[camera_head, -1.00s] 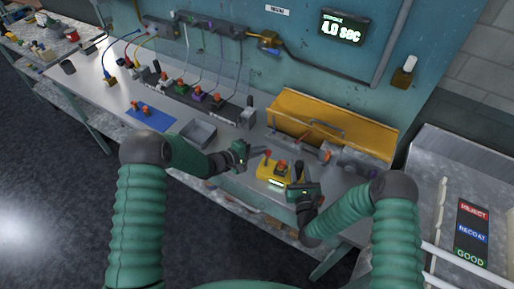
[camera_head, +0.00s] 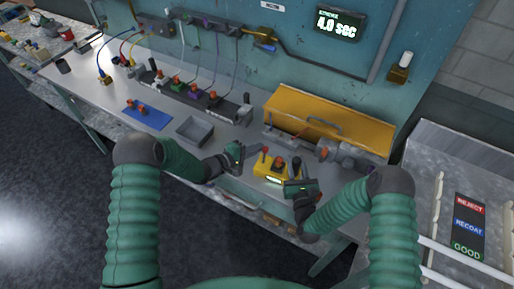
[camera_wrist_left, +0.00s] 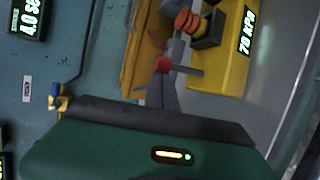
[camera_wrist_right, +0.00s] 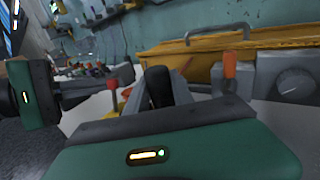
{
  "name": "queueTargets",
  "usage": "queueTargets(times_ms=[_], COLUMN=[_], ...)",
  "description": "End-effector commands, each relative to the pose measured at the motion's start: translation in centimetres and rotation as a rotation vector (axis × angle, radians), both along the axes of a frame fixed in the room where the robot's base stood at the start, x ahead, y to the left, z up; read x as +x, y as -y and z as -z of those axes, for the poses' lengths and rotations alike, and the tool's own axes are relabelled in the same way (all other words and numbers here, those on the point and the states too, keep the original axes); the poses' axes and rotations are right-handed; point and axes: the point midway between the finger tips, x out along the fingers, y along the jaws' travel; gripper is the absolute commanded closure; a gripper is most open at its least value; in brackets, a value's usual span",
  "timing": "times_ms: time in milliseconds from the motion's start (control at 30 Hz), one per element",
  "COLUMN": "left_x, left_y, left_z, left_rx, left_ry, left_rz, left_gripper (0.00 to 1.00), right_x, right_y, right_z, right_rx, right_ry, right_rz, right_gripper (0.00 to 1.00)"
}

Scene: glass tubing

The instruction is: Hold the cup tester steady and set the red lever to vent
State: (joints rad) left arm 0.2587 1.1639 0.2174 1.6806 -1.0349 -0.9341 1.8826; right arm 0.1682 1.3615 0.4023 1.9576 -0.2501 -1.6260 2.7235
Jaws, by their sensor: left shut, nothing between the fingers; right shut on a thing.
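The yellow cup tester (camera_head: 262,171) sits near the bench's front edge, with orange-red round parts on top. Its display reads 70 kPa in the left wrist view (camera_wrist_left: 235,62). Its red-knobbed lever (camera_head: 265,151) stands at its left side; the red knob also shows in the left wrist view (camera_wrist_left: 163,63). My left gripper (camera_head: 258,148) is shut and empty, its fingertips close beside the red knob; contact cannot be told. My right gripper (camera_head: 297,174) is shut on an upright black handle (camera_wrist_right: 158,84) at the tester's right side.
An orange-yellow case (camera_head: 330,119) stands behind the tester, with grey equipment (camera_head: 335,152) in front of it. A grey tray (camera_head: 195,130) and a blue mat (camera_head: 147,117) lie to the left. A wall display (camera_head: 338,24) reads 4.0 sec. A sorting rack (camera_head: 468,225) stands at the right.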

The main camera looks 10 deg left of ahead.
Motion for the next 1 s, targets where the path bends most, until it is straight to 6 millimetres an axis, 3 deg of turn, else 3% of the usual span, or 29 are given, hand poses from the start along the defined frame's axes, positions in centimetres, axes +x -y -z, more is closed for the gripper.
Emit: queueTargets(times_ms=[367, 833, 1000], left_x=[-0.8, -2.8, -2.8], left_y=[-0.2, -0.8, -0.8], left_z=[0.1, 0.3, 0.1], left_rx=[-0.037, -0.139, -0.137], left_ry=[0.117, 0.475, 0.476], left_rz=[-0.002, -0.002, -0.002], left_gripper=[1.0, 1.0, 1.0], right_x=[0.0, 0.0, 0.0], right_y=[0.0, 0.0, 0.0], right_z=[0.0, 0.0, 0.0], right_rx=[0.001, 0.001, 0.001], right_ry=[0.0, 0.0, 0.0], right_rz=[0.0, 0.0, -0.001], right_gripper=[1.0, 1.0, 1.0])
